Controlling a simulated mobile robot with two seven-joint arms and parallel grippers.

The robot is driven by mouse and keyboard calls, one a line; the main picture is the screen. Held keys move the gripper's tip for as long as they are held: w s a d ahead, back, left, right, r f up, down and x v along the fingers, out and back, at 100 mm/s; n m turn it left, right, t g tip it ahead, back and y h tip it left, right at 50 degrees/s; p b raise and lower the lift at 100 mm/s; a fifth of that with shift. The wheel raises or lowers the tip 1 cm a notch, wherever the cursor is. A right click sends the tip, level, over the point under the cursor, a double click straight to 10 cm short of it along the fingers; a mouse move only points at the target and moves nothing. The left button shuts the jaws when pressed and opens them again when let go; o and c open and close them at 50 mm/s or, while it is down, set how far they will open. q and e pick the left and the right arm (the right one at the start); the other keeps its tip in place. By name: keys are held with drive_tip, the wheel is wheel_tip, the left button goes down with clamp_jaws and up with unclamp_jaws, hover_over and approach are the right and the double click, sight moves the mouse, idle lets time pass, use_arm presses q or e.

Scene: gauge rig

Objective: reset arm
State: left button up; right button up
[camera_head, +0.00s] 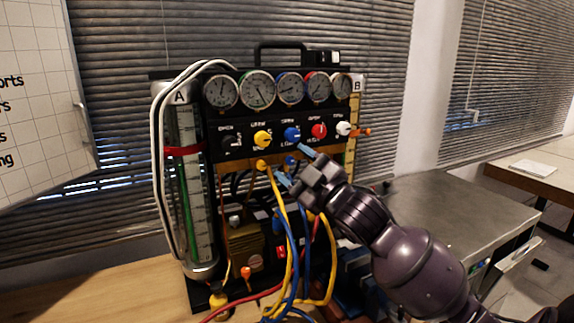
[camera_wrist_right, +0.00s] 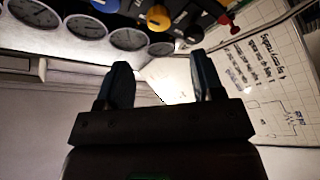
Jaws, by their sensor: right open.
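My right gripper (camera_head: 289,160) reaches in from the lower right, in front of the gauge rig (camera_head: 233,157). Its two light blue fingers are apart, near the blue knob (camera_head: 292,134) and a lower blue fitting (camera_head: 291,161). I cannot tell whether they touch the rig. In the wrist view the gripper (camera_wrist_right: 160,60) is open, with nothing held between its fingers. The yellow knob (camera_head: 262,140), red knob (camera_head: 318,130) and white knob (camera_head: 344,129) sit along the panel. My left gripper is not in view.
Several round gauges (camera_head: 258,89) line the rig's top. A clear column (camera_head: 187,190) stands at its left. Yellow hoses (camera_head: 330,270) and blue hoses hang below the gripper onto the wooden table (camera_head: 130,285). A grey metal surface (camera_head: 440,210) lies to the right, and a whiteboard (camera_head: 35,90) at left.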

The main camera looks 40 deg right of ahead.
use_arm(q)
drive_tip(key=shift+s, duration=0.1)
use_arm(e)
drive_tip(key=s+a+f+m+g+h, duration=0.1)
drive_tip(key=s+f+m+g+h, duration=0.3)
drive_tip(key=f, duration=0.9)
drive_tip(key=s+a+f+m+g+y, duration=0.15)
drive_tip(key=s+f+g, duration=0.4)
drive_tip(key=f, duration=0.65)
drive_tip(key=s+a+f+m+g, duration=0.2)
drive_tip(key=s+a+f+g, duration=0.3)
drive_tip(key=s, duration=0.4)
drive_tip(key=s+a+f+m+g, duration=0.2)
drive_tip(key=s+a+f+g, duration=0.15)
drive_tip(key=s+f, duration=0.45)
drive_tip(key=w+f+t+y, duration=0.1)
drive_tip(key=w+f+t, duration=0.5)
drive_tip(key=f+t, duration=0.2)
drive_tip(key=shift+f+n, duration=0.35)
drive_tip(key=shift+f, duration=0.55)
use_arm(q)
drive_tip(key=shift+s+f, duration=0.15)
use_arm(e)
drive_tip(key=shift+d, duration=0.1)
